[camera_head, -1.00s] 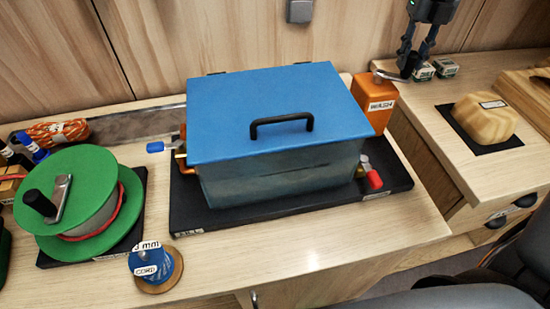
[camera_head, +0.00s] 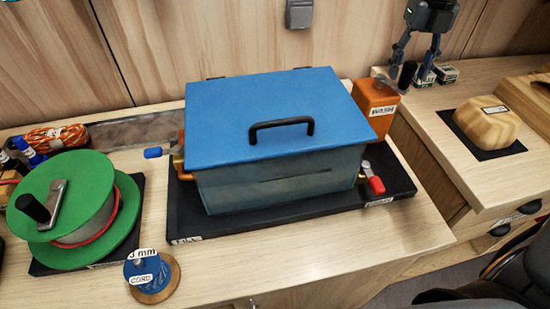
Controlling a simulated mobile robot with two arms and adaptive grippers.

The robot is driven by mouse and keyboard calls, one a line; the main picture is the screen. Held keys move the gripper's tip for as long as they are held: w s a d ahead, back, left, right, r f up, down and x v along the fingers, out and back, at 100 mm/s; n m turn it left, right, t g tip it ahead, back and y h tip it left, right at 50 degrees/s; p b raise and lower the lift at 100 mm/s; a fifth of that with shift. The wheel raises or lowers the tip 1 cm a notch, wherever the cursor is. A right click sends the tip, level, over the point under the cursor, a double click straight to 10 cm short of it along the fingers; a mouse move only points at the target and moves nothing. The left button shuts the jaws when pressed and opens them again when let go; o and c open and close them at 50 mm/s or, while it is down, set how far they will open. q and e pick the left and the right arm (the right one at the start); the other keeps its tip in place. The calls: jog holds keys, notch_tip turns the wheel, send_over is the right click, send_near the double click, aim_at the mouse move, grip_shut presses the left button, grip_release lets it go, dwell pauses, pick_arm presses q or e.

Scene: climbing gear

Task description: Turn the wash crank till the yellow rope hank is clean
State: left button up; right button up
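The wash crank has a black grip (camera_head: 407,74) on a metal arm. It sits on the orange box (camera_head: 376,104) labelled WASH, at the right of the tub. My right gripper (camera_head: 414,72) is open, its two fingers spread just behind the crank grip; it holds nothing that I can see. The tub (camera_head: 276,184) has murky grey-green walls and a shut blue lid (camera_head: 225,110) with a black handle. No yellow rope hank shows; the tub's inside is hidden. My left gripper is not recognisable in view.
A blue lever (camera_head: 153,153) and a red lever (camera_head: 376,186) flank the tub on its black base. At left are a green reel (camera_head: 60,180), a cord spool (camera_head: 153,277) and an orange rope bundle (camera_head: 57,136). A wooden block (camera_head: 486,120) lies at right.

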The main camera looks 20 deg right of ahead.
notch_tip(320, 180, up, 12)
dwell(0.7)
